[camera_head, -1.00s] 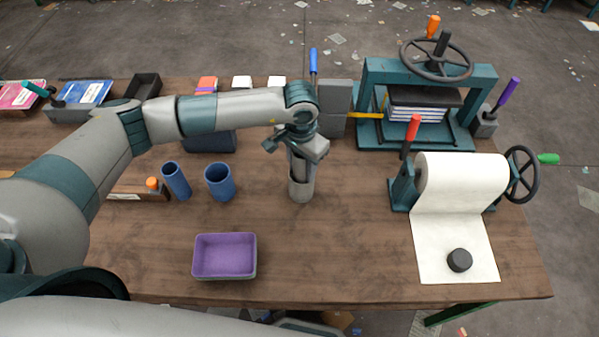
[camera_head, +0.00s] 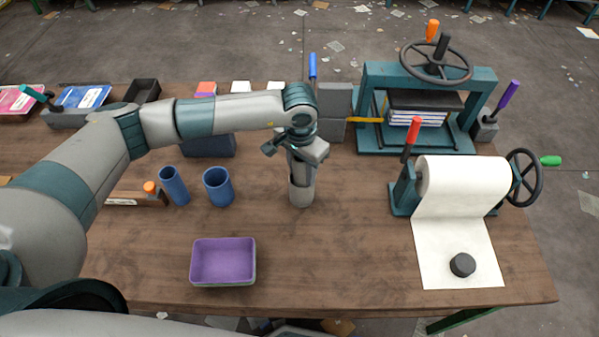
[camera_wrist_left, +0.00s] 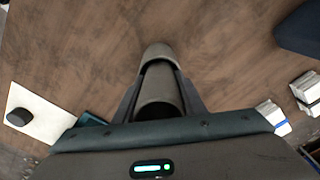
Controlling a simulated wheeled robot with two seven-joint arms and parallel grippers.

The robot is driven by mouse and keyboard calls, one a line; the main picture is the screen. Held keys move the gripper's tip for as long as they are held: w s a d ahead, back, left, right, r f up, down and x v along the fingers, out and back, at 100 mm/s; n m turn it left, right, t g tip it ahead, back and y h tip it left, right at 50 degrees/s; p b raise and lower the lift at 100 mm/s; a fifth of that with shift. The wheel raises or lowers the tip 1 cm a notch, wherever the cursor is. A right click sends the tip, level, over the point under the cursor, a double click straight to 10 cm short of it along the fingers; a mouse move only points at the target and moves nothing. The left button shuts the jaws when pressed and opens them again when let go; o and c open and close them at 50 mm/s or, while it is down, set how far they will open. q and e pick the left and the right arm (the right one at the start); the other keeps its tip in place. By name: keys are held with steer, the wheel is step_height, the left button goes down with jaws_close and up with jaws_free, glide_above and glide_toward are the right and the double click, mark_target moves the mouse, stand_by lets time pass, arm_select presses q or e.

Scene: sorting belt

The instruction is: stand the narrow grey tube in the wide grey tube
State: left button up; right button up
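The wide grey tube (camera_head: 301,194) stands upright on the wooden table near the middle in the head view. My left gripper (camera_head: 301,172) is directly above it, pointing down, with its fingertips near the tube's mouth. The narrow grey tube (camera_wrist_left: 159,104) is between its two fingers in the left wrist view, and the fingers appear closed on its sides. The wide grey tube's pale wall (camera_wrist_left: 157,51) shows beyond it. The narrow tube's lower end appears inside the wide tube's mouth; how deep is hidden. My right gripper is not in view.
Two blue tubes (camera_head: 219,187) stand left of the wide grey tube. A purple tray (camera_head: 223,260) lies at the front. A paper roller (camera_head: 461,184) and a teal press (camera_head: 484,95) stand right. Grey blocks (camera_head: 334,100) are behind. Table right of the tube is clear.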

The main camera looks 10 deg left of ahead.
mark_target(298, 186)
arm_select(q)
steer(key=shift+g, duration=0.3)
steer(key=f, duration=0.1)
steer(key=s+f, duration=0.2)
steer(key=f, duration=0.1)
steer(key=shift+s+a+f, duration=0.1)
steer(key=shift+a, duration=0.2)
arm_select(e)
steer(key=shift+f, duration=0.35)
arm_select(q)
steer(key=shift+d+p, duration=0.1)
steer(key=shift+p, duration=0.3)
steer(key=shift+d+r+p, duration=0.1)
steer(key=shift+r+p, duration=0.5)
steer(key=shift+p, duration=0.25)
steer(key=shift+o, duration=0.2)
steer(key=w+r+b, duration=0.2)
steer(key=r+b, duration=0.1)
steer(key=shift+d, duration=0.1)
step_height(298, 186, up, 9)
steer(key=b, duration=0.2)
steer(key=shift+a+b, duration=0.2)
steer(key=shift+b, duration=0.2)
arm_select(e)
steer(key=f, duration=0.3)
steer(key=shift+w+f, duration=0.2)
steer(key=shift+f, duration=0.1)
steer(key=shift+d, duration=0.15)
